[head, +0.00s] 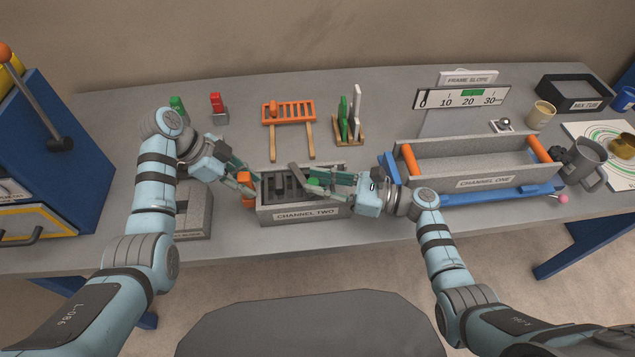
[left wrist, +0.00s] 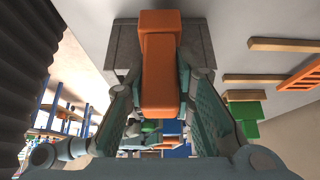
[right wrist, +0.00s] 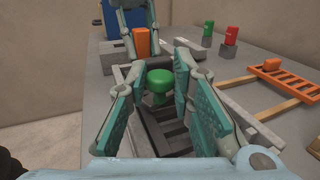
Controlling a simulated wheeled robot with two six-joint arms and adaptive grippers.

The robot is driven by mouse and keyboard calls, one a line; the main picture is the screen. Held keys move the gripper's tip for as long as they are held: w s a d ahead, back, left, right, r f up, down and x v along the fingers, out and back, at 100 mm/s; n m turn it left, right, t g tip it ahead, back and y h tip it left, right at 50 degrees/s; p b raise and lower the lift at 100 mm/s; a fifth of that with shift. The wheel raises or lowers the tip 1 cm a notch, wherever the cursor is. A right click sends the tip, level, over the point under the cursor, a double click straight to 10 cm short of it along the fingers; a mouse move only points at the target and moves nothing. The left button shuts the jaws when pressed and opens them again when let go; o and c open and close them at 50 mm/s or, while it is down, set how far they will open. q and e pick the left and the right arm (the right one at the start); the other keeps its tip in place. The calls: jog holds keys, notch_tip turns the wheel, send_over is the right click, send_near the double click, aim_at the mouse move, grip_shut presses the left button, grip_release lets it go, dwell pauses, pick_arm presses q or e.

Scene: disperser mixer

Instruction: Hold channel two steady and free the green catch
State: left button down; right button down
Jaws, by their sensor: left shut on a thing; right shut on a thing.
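Channel two (head: 304,215) is a grey labelled trough at the front middle of the bench, with a dark slatted grate inside. My left gripper (head: 246,182) is shut on the orange handle (head: 246,203) at the trough's left end. The handle fills the middle of the left wrist view (left wrist: 160,65), between the fingers. The green catch (right wrist: 159,78) is a mushroom-shaped knob over the grate in the right wrist view. My right gripper (right wrist: 163,80) is shut on it, one finger on each side. In the head view its fingers partly hide the knob.
Channel one (head: 487,181), in a blue cradle with orange ends, stands to the right. Behind are an orange rack (head: 288,112), a wooden stand (head: 349,130) and red and green pieces. A grey block (head: 193,222) sits left of channel two. A mug (head: 585,165) is far right.

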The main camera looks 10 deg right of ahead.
jog(key=c, duration=1.4)
grip_release()
jog(key=shift+c, duration=0.2)
jog(key=v, duration=1.2)
jog(key=shift+f, duration=0.1)
